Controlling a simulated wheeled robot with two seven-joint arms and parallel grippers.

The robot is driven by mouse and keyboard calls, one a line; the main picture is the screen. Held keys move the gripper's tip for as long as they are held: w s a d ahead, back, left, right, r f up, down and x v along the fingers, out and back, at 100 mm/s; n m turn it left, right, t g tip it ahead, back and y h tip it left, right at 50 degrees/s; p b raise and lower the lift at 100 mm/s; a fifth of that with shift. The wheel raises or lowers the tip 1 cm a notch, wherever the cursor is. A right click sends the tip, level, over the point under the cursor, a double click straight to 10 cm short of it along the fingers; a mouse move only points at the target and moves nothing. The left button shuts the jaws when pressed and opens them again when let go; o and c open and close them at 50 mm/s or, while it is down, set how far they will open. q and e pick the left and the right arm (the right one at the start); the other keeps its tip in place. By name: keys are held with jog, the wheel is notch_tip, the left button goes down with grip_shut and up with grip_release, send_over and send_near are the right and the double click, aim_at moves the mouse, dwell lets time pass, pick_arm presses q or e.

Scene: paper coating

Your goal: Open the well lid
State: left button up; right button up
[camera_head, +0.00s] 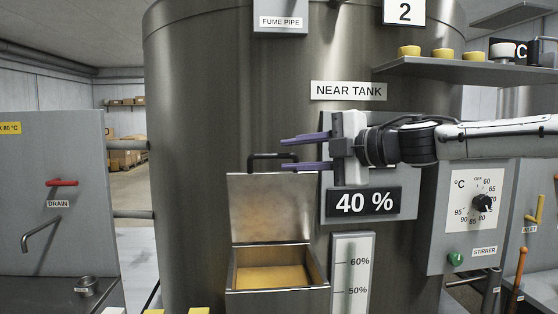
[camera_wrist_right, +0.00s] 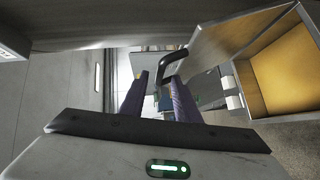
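The well lid (camera_head: 272,208) stands raised, roughly upright, at the back of the well (camera_head: 277,301) on the tank front. The well's mouth is uncovered and an amber-coloured inside (camera_head: 273,278) shows. A black bar handle (camera_head: 262,156) is at the lid's upper edge. My right gripper (camera_head: 282,153) is open, with purple fingers pointing left, one above and one below the handle's right part. In the right wrist view the handle (camera_wrist_right: 174,59) shows near the fingertips; I cannot tell whether they touch it. My left gripper is not in view.
The tank (camera_head: 200,150) fills the middle. A 40 % sign (camera_head: 363,203) and a level gauge (camera_head: 352,275) are right of the well. A shelf (camera_head: 470,67) with yellow items is above my right arm. A control panel (camera_head: 470,215) is at right, a drain panel (camera_head: 50,150) at left.

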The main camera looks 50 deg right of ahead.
jog(key=s, duration=0.5)
jog(key=shift+d+r+b, duration=0.1)
jog(key=shift+r+b, duration=0.2)
jog(key=shift+r, duration=0.05)
jog(key=shift+w, duration=0.1)
